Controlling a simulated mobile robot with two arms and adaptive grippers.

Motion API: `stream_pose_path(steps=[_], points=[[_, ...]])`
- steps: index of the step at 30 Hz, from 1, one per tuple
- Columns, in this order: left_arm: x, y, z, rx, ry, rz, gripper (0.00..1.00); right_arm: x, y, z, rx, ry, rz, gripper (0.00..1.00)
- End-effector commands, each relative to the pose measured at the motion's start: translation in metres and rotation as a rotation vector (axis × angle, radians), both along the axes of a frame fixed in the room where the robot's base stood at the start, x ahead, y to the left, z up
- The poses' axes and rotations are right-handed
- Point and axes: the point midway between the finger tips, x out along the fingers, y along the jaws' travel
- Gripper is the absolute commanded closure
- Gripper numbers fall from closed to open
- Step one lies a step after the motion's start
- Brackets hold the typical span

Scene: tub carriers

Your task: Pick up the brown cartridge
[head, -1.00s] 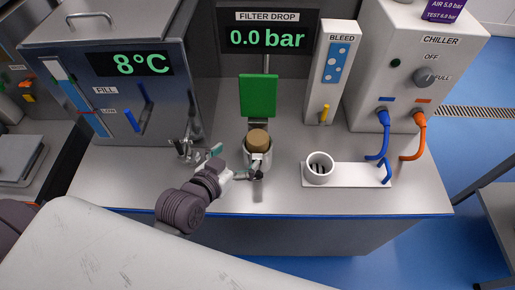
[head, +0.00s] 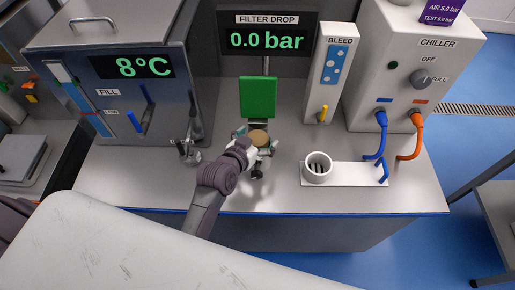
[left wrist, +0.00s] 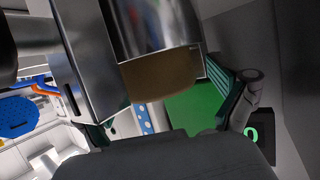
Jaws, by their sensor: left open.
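The brown cartridge (head: 259,137) shows its round top in the head view, below the green panel. In the left wrist view it is a brown band (left wrist: 162,80) at the end of a shiny metal cylinder (left wrist: 152,25), with the picture turned over. My left gripper (head: 257,141) is open, with green-padded fingers on either side of the cartridge. I cannot tell whether the pads touch it. The gripper and wrist hide most of the metal holder in the head view. My right gripper is not in view.
A white cup (head: 318,169) stands on a white plate (head: 345,175) to the right. A metal tank (head: 150,95) stands at left. The green panel (head: 258,97) is close behind the cartridge. The bleed unit (head: 331,75) and chiller (head: 400,60) with blue and orange hoses stand back right.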

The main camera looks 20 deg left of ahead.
Motion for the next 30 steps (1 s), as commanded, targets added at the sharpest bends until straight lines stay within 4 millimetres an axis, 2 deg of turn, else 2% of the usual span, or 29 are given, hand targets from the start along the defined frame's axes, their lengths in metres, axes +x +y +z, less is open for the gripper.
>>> stream_pose_path(steps=[2, 18, 20, 30], points=[[-0.0003, 0.0001, -0.0003, 0.0, 0.001, 0.0, 0.03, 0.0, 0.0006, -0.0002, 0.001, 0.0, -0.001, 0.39], [-0.0008, 0.0003, -0.0004, 0.0, 0.002, 0.0, 0.91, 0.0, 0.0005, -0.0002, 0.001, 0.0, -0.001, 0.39], [-0.0008, 0.0004, -0.0005, 0.0, 0.002, 0.0, 1.0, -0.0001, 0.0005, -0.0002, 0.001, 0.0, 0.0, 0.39], [-0.0003, 0.0002, 0.004, 0.001, -0.001, 0.0, 1.0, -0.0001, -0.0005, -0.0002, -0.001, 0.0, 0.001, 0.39]])
